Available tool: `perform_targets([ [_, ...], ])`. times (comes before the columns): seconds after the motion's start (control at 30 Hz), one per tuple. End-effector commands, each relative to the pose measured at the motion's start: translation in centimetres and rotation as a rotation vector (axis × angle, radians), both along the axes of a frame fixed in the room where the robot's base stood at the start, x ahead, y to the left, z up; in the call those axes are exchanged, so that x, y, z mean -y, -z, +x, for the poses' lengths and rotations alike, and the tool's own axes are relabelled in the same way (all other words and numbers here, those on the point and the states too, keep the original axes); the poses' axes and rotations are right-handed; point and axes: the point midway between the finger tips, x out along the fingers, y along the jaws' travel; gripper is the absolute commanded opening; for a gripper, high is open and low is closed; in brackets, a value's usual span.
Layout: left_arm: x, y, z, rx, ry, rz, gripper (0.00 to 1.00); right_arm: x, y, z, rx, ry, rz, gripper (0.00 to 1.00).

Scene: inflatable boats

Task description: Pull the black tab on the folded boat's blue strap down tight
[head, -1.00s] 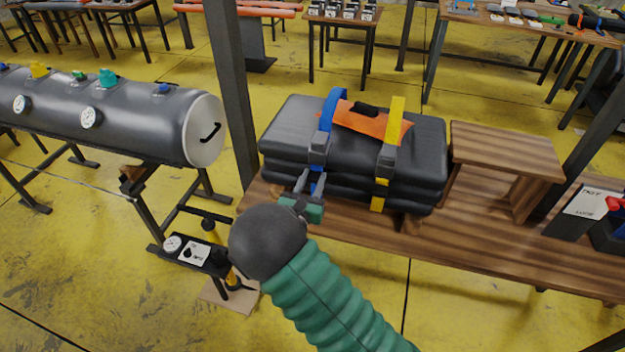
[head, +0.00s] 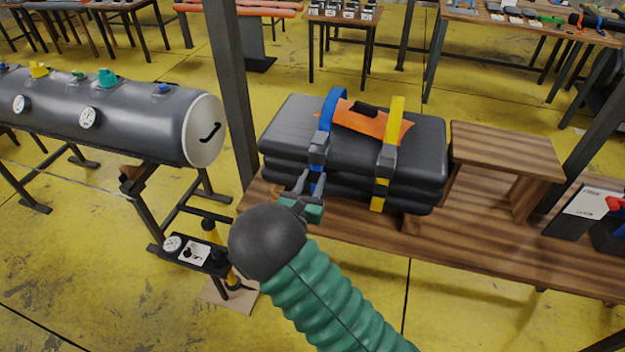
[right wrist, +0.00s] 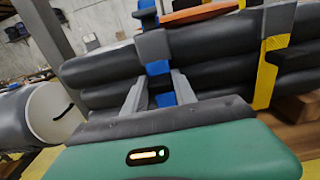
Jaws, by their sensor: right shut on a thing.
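The folded boat (head: 280,140) is a stack of dark grey tubes on a wooden bench. The blue strap (head: 332,112) runs over its left part, with a grey buckle (head: 318,150) at the front edge. My right gripper (head: 311,184) is at the boat's front face, just below that buckle. In the right wrist view its two grey fingers (right wrist: 158,92) stand on either side of the blue strap (right wrist: 165,98). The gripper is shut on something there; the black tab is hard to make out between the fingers. My left gripper is not in view.
A yellow strap (head: 392,125) and an orange piece (head: 365,124) are on the boat. The wooden bench (head: 470,240) extends right, with a small wooden stand (head: 505,150). A grey post (head: 230,80) rises behind left; a grey cylinder (head: 150,125) lies further left.

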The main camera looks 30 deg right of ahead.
Motion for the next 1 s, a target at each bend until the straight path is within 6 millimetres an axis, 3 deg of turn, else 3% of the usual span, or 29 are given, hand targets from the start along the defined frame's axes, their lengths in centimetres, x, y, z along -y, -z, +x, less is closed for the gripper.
perform_targets([
  [0.13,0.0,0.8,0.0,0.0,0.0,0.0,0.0,-0.3,1.4,-0.1,-0.008,-0.004,0.005,0.0],
  [0.43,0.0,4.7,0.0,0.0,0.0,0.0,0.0,-0.3,7.8,-0.1,-0.008,-0.004,0.003,0.0],
  [0.83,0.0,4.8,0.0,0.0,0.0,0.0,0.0,-0.3,8.6,-0.2,-0.009,-0.004,0.006,0.0],
  [0.87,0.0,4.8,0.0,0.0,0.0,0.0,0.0,-0.3,8.6,-0.1,-0.01,-0.004,0.006,0.35],
  [1.0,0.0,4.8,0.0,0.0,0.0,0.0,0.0,-0.2,8.4,-0.1,-0.007,-0.003,0.005,0.54],
])
